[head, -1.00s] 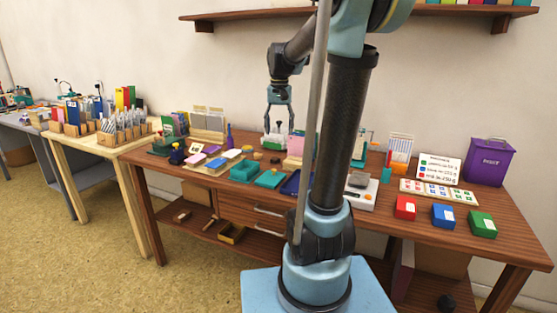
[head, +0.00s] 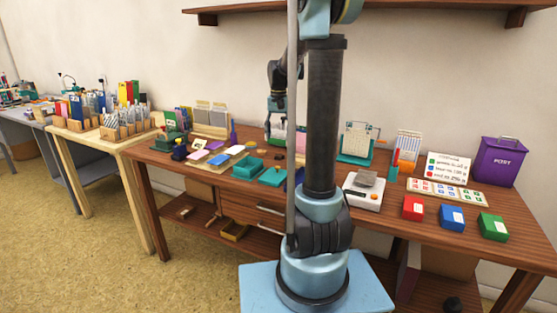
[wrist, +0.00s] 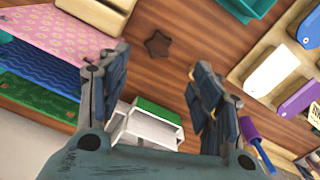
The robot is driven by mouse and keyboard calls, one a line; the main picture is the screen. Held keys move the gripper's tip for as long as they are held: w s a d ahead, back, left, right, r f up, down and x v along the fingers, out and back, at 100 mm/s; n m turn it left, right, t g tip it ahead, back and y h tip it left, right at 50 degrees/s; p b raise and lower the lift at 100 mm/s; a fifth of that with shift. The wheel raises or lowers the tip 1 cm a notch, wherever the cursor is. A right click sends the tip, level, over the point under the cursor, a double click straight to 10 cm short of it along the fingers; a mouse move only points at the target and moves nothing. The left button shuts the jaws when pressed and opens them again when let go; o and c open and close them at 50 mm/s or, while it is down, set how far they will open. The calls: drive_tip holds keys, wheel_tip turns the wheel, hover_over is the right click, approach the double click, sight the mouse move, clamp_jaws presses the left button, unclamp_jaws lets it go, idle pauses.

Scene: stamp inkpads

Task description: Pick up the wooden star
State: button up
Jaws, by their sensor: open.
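The wooden star (wrist: 158,44) is small, dark brown and five-pointed. It lies flat on the brown wooden table in the wrist view, at the upper middle. My gripper (wrist: 157,60) is open, with one finger on each side of the picture. The star shows between and just beyond the fingertips, apart from both, with nothing held. In the head view my gripper (head: 275,120) is over the back part of the table, partly hidden by my own arm. I cannot make out the star for sure in the head view.
Patterned sheets (wrist: 75,40) lie to the left. A purple-handled tool (wrist: 255,140) is close to the right finger. A wooden tray (wrist: 245,70) holds coloured pads. Bare wood surrounds the star.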

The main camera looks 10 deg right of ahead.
sight(279, 155)
drive_tip(key=shift+s+d+f, duration=0.1)
drive_tip(key=shift+f, duration=2.2)
drive_tip(key=shift+s+d+f, duration=0.1)
drive_tip(key=shift+f, duration=2.15)
drive_tip(key=c, duration=0.9)
